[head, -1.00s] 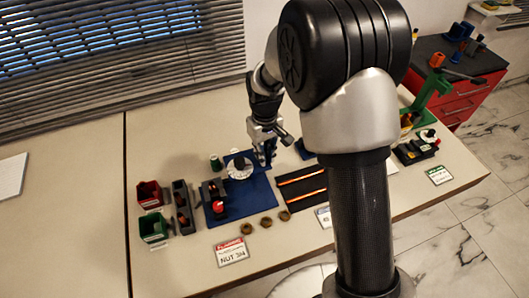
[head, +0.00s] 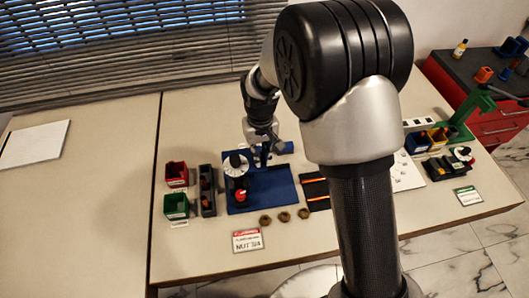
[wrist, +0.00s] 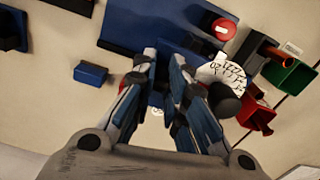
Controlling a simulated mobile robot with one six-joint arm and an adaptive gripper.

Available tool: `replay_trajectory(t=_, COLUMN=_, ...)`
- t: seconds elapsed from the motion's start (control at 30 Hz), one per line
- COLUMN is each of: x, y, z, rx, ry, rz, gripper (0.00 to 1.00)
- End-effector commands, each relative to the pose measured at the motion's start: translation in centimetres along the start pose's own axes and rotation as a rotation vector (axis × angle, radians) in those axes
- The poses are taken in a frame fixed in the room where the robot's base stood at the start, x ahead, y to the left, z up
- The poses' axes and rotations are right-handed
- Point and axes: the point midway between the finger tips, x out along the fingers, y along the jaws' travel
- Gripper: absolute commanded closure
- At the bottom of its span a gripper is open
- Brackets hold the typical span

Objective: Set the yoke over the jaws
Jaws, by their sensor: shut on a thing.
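My gripper (head: 261,157) is low over the back edge of the blue base plate (head: 275,190), just right of the white dial (head: 236,172) in the head view. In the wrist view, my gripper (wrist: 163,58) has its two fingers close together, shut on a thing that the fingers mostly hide. I cannot make out its shape, nor clearly identify the yoke or the jaws. In the wrist view, the dial (wrist: 228,70) lies right of the fingertips, with a dark round knob beside it. A red round part (wrist: 223,29) stands on the plate beyond the dial.
A small blue block (wrist: 90,73) lies on the table beside the fingers. Red (head: 176,174) and green (head: 176,206) bins stand left of the plate. The left table (head: 75,220) is mostly clear.

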Motion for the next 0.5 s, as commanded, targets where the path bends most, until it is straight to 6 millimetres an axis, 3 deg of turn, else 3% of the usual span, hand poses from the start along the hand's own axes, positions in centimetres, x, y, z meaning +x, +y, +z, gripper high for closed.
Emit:
replay_trajectory(t=0.33, x=-0.06, y=-0.27, z=-0.14, rx=0.000, ry=0.005, rz=-0.004, gripper=0.65)
replay_trajectory(t=0.5, x=-0.04, y=-0.20, z=-0.09, rx=0.000, ry=0.003, rz=-0.003, gripper=0.65)
